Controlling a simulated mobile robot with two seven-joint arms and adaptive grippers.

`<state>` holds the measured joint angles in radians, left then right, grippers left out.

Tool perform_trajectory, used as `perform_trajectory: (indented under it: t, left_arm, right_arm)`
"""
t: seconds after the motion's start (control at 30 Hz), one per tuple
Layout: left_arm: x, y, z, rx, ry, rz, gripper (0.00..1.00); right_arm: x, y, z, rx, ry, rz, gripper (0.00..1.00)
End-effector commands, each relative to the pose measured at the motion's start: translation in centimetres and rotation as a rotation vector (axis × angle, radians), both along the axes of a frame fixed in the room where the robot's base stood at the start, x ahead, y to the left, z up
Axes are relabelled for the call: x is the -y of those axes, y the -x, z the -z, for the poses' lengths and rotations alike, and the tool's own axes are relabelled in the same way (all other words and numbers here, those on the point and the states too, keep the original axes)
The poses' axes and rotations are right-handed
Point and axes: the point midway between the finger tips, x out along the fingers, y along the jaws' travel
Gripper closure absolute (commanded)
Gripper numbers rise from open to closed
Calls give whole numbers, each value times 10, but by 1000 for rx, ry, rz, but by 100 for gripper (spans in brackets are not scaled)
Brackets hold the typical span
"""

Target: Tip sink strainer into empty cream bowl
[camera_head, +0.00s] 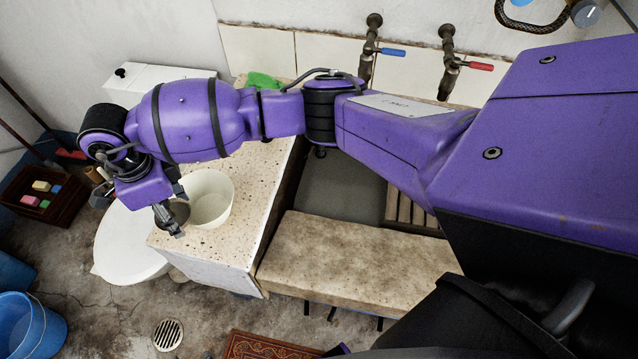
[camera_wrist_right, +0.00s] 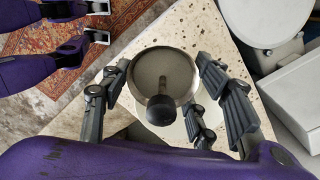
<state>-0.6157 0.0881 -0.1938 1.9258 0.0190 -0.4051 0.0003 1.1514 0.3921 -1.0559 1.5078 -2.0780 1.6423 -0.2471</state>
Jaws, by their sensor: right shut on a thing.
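My right gripper (camera_head: 168,204) is shut on the grey sink strainer (camera_head: 180,213), over the near left part of the speckled stone ledge. In the right wrist view, the strainer (camera_wrist_right: 146,70) shows as a round grey dish with a dark knob on a post at its middle. The fingers of my right gripper (camera_wrist_right: 160,92) lie on either side of it. The cream bowl (camera_head: 219,187) stands upright on the ledge, just right of the strainer; its visible inside looks empty. The strainer's contents cannot be made out. My left gripper is not seen.
The speckled ledge (camera_head: 262,180) borders the trough (camera_head: 340,190), with taps (camera_head: 447,65) behind. A green cloth (camera_head: 262,81) lies behind the bowl. A round white fixture (camera_head: 118,245) stands left of the ledge. A blue bucket (camera_head: 30,325) and a dark crate (camera_head: 30,205) stand on the floor.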

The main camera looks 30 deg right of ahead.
Motion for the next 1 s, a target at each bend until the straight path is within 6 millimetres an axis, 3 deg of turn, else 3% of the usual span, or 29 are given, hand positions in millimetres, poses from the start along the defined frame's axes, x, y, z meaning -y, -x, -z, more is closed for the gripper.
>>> perform_trajectory:
  t: [0.37, 0.63, 1.0]
  left_arm:
    - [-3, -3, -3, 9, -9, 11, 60]
    - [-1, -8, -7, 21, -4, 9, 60]
    - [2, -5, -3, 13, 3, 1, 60]
  right_arm:
    - [0, -1, -2, 2, -6, 0, 79]
    - [7, -2, -5, -35, -160, 1, 79]
    - [8, -2, -5, -42, -193, 0, 79]
